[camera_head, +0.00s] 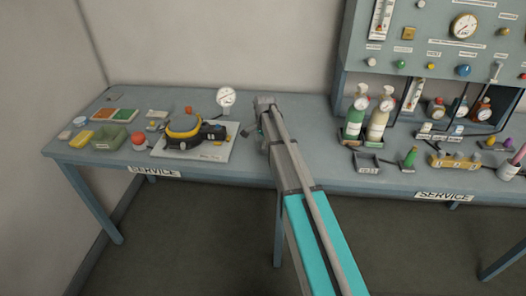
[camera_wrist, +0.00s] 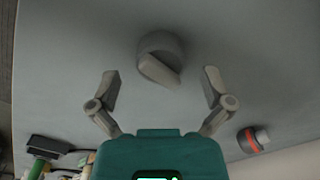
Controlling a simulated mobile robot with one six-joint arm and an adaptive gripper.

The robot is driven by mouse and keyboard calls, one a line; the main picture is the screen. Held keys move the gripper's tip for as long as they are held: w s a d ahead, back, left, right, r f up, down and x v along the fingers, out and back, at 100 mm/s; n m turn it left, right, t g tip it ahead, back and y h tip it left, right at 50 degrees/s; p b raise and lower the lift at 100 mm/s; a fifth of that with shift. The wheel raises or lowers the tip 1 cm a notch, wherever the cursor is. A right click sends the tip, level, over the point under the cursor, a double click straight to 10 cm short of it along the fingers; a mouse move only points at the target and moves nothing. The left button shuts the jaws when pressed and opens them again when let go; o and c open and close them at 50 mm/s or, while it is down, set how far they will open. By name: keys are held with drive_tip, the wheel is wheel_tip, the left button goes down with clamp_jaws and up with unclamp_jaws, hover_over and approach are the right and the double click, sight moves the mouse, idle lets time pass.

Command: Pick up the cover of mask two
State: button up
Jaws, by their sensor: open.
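A grey round piece (camera_wrist: 158,50) with a raised flat grip across it lies on the grey table in the wrist view. I cannot tell for sure that it is the cover of mask two. My gripper (camera_wrist: 161,76) is open and empty, with one finger on each side of this piece and apart from it. In the head view my gripper (camera_head: 264,110) is over the table just right of the white board, and my arm hides what lies under it. A yellow and black mask-like unit (camera_head: 183,126) sits on the white board (camera_head: 217,153).
A round red and dark part (camera_wrist: 253,139) lies near my right finger in the wrist view. A gauge (camera_head: 226,97) stands behind the board. Green (camera_head: 354,122) and cream (camera_head: 378,122) bottles stand right of my arm. Trays and small parts lie at the table's left end.

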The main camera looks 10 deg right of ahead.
drive_tip(key=shift+f+b, duration=0.55)
drive_tip(key=shift+f, duration=0.25)
drive_tip(key=shift+c, duration=0.3)
drive_tip(key=c, duration=0.8)
